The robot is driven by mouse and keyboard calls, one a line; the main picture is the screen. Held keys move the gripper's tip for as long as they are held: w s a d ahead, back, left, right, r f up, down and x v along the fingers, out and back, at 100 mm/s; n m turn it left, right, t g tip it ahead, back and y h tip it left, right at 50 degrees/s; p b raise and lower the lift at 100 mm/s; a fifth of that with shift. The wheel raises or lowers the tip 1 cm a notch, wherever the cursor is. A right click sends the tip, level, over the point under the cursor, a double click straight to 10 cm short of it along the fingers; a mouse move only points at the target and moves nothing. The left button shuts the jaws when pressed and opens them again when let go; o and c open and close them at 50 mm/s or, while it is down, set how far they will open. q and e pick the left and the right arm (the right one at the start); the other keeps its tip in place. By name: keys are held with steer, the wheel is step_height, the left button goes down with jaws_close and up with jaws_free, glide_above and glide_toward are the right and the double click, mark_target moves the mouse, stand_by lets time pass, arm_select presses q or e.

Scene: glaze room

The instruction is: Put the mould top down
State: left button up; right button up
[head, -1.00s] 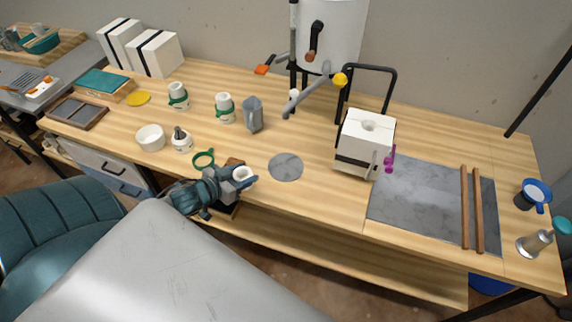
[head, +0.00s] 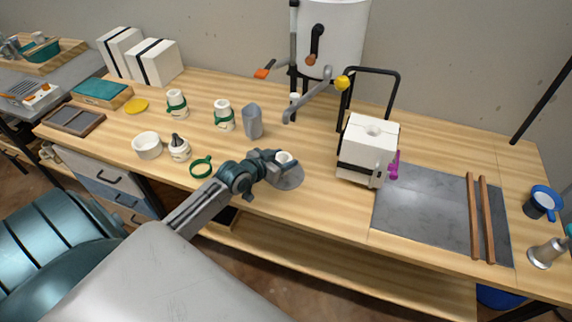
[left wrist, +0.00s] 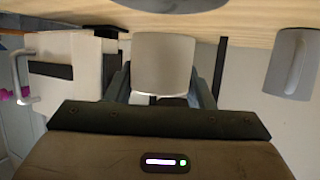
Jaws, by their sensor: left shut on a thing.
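My left gripper (head: 272,162) is shut on a small white mould (head: 284,157), a rounded, cup-like piece. In the left wrist view the mould (left wrist: 162,62) sits pale and smooth between the two fingers. In the head view only its light upper end shows; the gripper hides the rest. The gripper holds it over the grey round disc (head: 291,177) on the bench. The disc also shows, dark, at the top edge of the left wrist view (left wrist: 170,5). I cannot tell whether the mould touches it. My right gripper is not in view.
A strapped white block (head: 366,150) with a magenta clamp (head: 395,165) stands right of the disc. A grey jug (head: 252,121) stands behind my gripper. A grey slab (head: 425,210) with two wooden strips (head: 480,218) lies right.

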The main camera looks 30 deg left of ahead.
arm_select(q)
steer(key=shift+w+d+f, duration=0.1)
steer(key=shift+w+d, duration=0.2)
steer(key=shift+w, duration=0.35)
step_height(320, 180, down, 3)
steer(key=shift+s+r+p, duration=0.1)
steer(key=shift+p, duration=0.35)
steer(key=shift+f, duration=0.3)
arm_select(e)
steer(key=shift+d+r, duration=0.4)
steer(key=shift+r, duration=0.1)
arm_select(q)
steer(key=shift+f, duration=0.2)
steer(key=o, duration=1.1)
steer(key=shift+r, duration=0.1)
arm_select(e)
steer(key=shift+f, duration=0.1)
